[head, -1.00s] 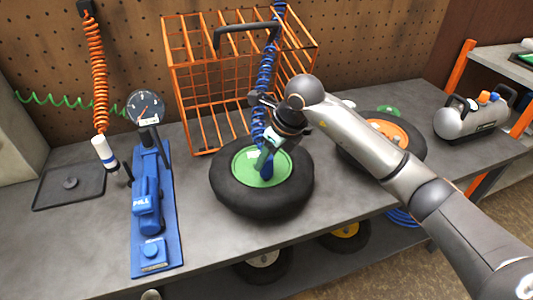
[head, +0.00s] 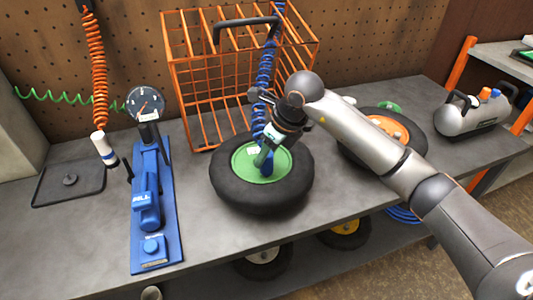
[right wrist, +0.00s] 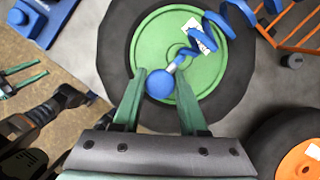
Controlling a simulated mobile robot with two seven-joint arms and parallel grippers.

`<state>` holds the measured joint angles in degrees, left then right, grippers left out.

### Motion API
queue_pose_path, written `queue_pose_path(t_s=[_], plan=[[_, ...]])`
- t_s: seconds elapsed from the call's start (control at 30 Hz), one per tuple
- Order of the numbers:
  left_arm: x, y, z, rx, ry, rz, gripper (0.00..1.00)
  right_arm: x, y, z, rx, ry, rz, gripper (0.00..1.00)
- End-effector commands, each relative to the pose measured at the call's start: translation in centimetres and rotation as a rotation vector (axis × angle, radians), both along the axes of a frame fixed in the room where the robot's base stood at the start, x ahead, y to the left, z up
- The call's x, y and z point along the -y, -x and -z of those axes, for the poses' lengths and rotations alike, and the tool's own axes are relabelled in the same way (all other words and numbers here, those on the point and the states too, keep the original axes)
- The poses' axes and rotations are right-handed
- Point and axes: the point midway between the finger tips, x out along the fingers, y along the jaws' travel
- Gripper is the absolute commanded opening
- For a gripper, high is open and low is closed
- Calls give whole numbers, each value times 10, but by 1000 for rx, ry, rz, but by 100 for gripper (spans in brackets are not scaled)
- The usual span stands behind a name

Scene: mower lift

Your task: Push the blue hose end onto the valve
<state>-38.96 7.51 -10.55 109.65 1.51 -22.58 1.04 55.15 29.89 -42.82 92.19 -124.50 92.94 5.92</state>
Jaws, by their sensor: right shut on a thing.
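The blue hose (head: 264,75) hangs as a coil in front of the orange cage. Its blue rounded end (right wrist: 160,84) is between the green fingers of my right gripper (right wrist: 161,78), which is shut on it over the wheel's green hub. In the head view, my right gripper (head: 264,160) is low over the tyre (head: 285,195) lying flat on the bench. The valve cannot be made out; the hose end and fingers cover that part of the hub (right wrist: 145,40). My left gripper (right wrist: 22,80) shows at the left edge of the right wrist view, its green fingers apart and empty.
An orange wire cage (head: 195,75) stands behind the wheel. A blue foot pump (head: 150,205) with a gauge is to the left. A wheel with an orange hub (head: 388,128) and a grey compressor (head: 475,115) are to the right. The front bench strip is bare.

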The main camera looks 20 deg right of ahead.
Motion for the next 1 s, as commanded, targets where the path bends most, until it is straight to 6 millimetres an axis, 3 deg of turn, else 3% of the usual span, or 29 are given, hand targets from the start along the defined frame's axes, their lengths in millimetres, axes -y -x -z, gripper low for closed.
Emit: queue_pose_path(t_s=[1.0], plan=[[0, -1, 7, 3, 1, 0, 50, 0, 0, 7, 1, -1, 0, 0]])
